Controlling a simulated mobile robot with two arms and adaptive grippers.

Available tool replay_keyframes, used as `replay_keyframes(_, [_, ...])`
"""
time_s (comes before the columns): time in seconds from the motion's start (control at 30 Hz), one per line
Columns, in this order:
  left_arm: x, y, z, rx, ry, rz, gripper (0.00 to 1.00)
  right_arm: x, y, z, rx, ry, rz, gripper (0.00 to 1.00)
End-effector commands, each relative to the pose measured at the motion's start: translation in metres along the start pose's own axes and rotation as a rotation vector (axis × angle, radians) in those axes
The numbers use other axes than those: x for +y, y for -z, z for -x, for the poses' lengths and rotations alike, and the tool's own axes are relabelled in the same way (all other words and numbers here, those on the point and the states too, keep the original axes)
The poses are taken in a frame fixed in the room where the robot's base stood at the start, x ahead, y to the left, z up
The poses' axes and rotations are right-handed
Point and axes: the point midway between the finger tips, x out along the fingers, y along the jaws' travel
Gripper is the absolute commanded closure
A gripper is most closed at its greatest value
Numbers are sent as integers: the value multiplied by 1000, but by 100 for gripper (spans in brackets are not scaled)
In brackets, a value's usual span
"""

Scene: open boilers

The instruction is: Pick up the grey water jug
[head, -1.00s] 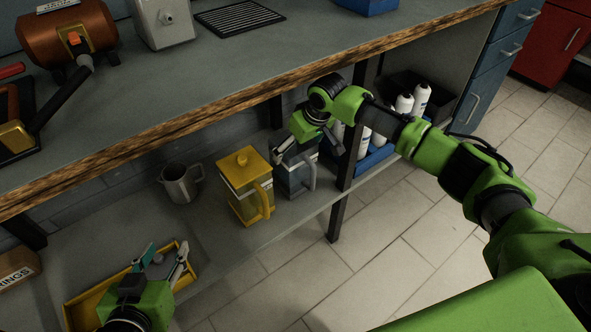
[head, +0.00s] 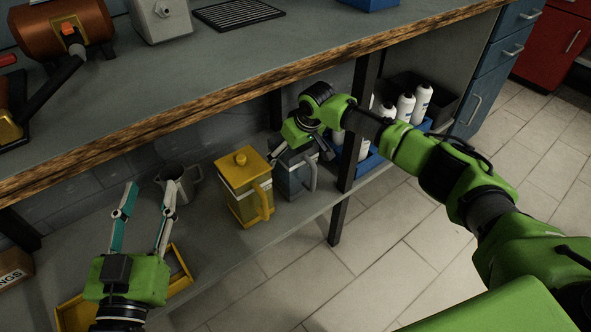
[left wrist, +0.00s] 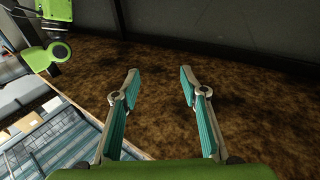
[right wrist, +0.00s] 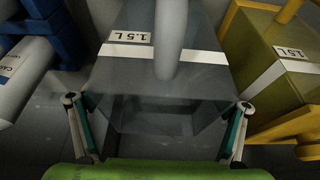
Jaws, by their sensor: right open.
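The grey water jug (head: 296,172) stands upright on the lower shelf, right of the yellow jug (head: 243,186). In the right wrist view the grey jug (right wrist: 160,75) has a "1.5 L" label, and its handle faces the camera. My right gripper (head: 300,152) is at the grey jug, partly hiding its top. In the right wrist view its open fingers (right wrist: 160,125) are spread to either side of the jug's lower part, with gaps visible. My left gripper (head: 145,200) is open and empty, left of the jugs; its open fingers also show in the left wrist view (left wrist: 157,90).
A metal pitcher (head: 178,182) stands behind and left of the yellow jug. A yellow tray (head: 180,275) lies under my left gripper. The wooden worktop edge (head: 200,123) overhangs the shelf. A dark post (head: 344,185) and white bottles (head: 405,105) are right of the grey jug.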

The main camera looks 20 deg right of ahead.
Motion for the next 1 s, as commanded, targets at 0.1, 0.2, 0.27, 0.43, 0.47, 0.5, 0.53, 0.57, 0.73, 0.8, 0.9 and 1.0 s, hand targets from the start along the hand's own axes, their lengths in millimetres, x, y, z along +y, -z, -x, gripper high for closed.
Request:
replay_keyframes(0.1, [0, 1, 0, 1, 0, 0, 60, 0, 0, 0, 0, 0, 0, 8])
replay_keyframes(0.2, [0, 0, 0, 0, 0, 0, 60, 0, 0, 0, 0, 0, 0, 16])
replay_keyframes(0.27, [0, 0, 0, 0, 0, 0, 60, 0, 0, 0, 0, 0, 0, 32])
replay_keyframes(0.43, [0, 0, 0, -1, 0, 0, 60, 0, 0, 0, 0, 0, 0, 76])
replay_keyframes(0.47, [0, 0, 0, -1, 0, 0, 60, 0, 0, 0, 0, 0, 0, 82])
replay_keyframes(0.5, [0, 0, 0, -1, 0, 0, 60, 0, 3, 2, 5, 0, 0, 82])
replay_keyframes(0.53, [0, 0, 0, -1, 0, 0, 60, 0, 2, 2, 5, 0, 0, 82])
replay_keyframes(0.57, [0, 0, 0, -1, 0, 0, 60, 0, 2, 2, 5, 0, 0, 82])
replay_keyframes(0.73, [0, 0, 0, -2, 0, 0, 60, 0, 2, 2, 5, 0, 0, 82])
replay_keyframes(0.8, [0, -1, 0, -8, 0, 0, 60, 0, 3, 3, 5, -1, 0, 82])
replay_keyframes(0.9, [0, -5, 0, -31, 1, 0, 60, 0, 4, 6, 5, -1, 0, 82])
replay_keyframes(1.0, [-3, -20, 3, -100, 6, -2, 60, 0, 6, 11, 6, 0, 1, 82])
